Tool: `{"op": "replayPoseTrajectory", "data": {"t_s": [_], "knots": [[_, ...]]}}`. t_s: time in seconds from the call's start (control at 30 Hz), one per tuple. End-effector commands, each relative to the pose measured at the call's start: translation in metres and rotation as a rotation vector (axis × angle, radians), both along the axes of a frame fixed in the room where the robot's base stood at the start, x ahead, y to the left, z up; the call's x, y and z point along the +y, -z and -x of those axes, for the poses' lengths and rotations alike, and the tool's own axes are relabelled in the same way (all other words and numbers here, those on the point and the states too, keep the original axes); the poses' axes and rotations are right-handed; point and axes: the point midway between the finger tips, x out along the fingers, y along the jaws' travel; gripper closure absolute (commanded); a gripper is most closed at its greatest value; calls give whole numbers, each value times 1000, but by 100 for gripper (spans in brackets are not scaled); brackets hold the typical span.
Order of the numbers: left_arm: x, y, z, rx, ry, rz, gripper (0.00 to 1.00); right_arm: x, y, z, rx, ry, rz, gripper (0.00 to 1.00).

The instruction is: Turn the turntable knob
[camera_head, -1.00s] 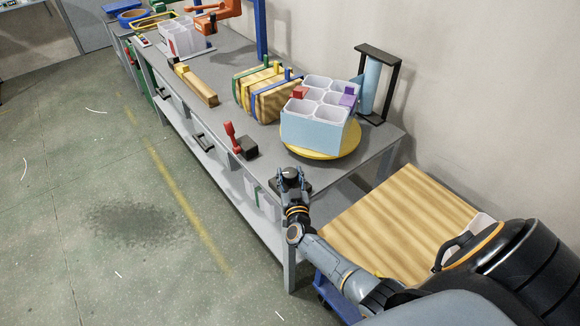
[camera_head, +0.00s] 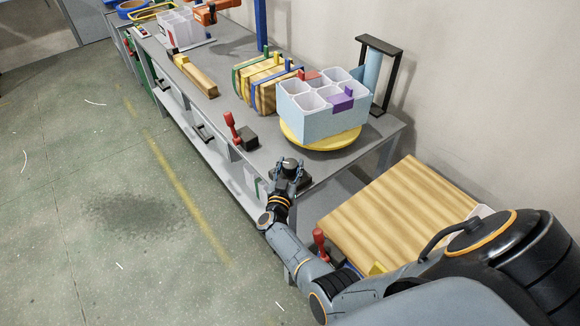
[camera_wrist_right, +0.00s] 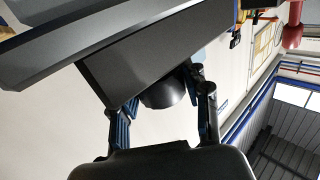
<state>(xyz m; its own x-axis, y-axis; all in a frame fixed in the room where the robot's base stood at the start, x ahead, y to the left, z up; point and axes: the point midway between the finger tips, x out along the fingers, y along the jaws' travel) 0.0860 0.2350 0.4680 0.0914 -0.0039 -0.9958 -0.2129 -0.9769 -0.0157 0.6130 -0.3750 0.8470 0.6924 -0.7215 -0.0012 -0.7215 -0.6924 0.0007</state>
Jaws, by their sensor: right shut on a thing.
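The turntable (camera_head: 322,147) is a yellow disc near the right end of the grey bench, carrying a light blue box (camera_head: 315,122) with several white compartments. A purple piece (camera_head: 341,103) is on the box's front side and a red piece (camera_head: 311,75) towards its back. The dark round knob (camera_head: 291,164) is at the bench's front edge, in front of the turntable. My right gripper (camera_head: 289,172) is shut on it. In the right wrist view, the knob (camera_wrist_right: 163,92) sits between the two fingers, under a dark panel. My left gripper is not in view.
A red-handled clamp (camera_head: 236,130) stands left of the knob at the bench edge. Banded wooden boards (camera_head: 262,85) lie behind it. A black-framed blue cylinder (camera_head: 374,75) stands behind the turntable. A wooden panel (camera_head: 400,215) lies lower right near my arm.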

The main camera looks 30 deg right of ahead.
Motion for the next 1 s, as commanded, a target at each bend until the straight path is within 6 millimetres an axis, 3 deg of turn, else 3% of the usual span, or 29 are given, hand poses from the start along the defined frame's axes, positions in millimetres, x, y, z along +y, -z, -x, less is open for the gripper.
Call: {"op": "replayPoseTrajectory", "data": {"t_s": [0.13, 0.17, 0.27, 0.67, 1.0], "knots": [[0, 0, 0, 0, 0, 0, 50, 0, -2, -1, -3, -1, 1, 85], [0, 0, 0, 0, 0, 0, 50, 0, -2, -1, -3, -1, 1, 49], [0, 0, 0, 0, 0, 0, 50, 0, -2, -1, -3, -1, 1, 29], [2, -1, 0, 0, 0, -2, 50, -1, -1, 0, 0, -20, 3, 29], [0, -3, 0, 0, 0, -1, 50, -3, 0, 1, 2, -283, 9, 29]]}}
